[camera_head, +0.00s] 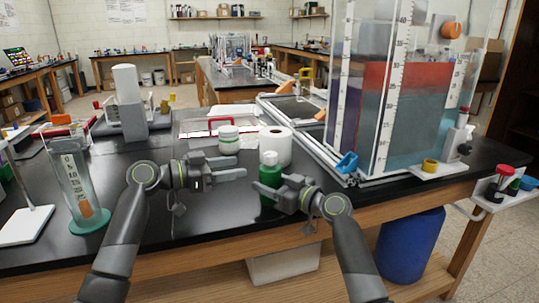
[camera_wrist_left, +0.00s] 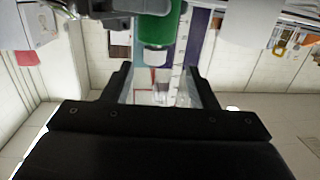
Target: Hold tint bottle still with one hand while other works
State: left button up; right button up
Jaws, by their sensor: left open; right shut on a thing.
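The tint bottle (camera_head: 268,170), green with a pale cap, stands upright near the front of the black bench. My right gripper (camera_head: 264,191) is shut on its lower body from the right, and its fingers hide part of the bottle. My left gripper (camera_head: 228,171) is open and empty, a short way left of the bottle, with its fingers pointing towards it. In the left wrist view the bottle (camera_wrist_left: 158,22) appears upside down with its pale cap (camera_wrist_left: 154,56) lowest, beyond and apart from the open left fingers (camera_wrist_left: 160,85).
A white jar with a green band (camera_head: 229,139) and a white roll (camera_head: 277,145) stand just behind the bottle. A large clear tank (camera_head: 400,100) stands to the right. A glass cylinder (camera_head: 76,185) stands at left. The bench front between the cylinder and my left gripper is mostly clear.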

aim_at(270, 154)
pick_arm(q)
jog(key=w+d+t, duration=0.1)
jog(key=d, duration=0.2)
jog(key=w+d+r+n, duration=0.1)
jog(key=d, duration=0.2)
jog(key=w+d+t, duration=0.1)
jog(key=d, duration=0.2)
jog(key=shift+w+d+r+t+y, duration=0.3)
jog(key=shift+w+r, duration=0.05)
jog(key=shift+r, duration=0.05)
jog(key=c, duration=1)
jog(key=shift+f+m+g+h, duration=0.1)
jog(key=shift+m+g+h, duration=0.5)
jog(key=shift+g, duration=0.55)
jog(key=shift+m+g+h, duration=0.5)
jog(key=shift+m+g, duration=0.2)
jog(key=shift+g, duration=0.45)
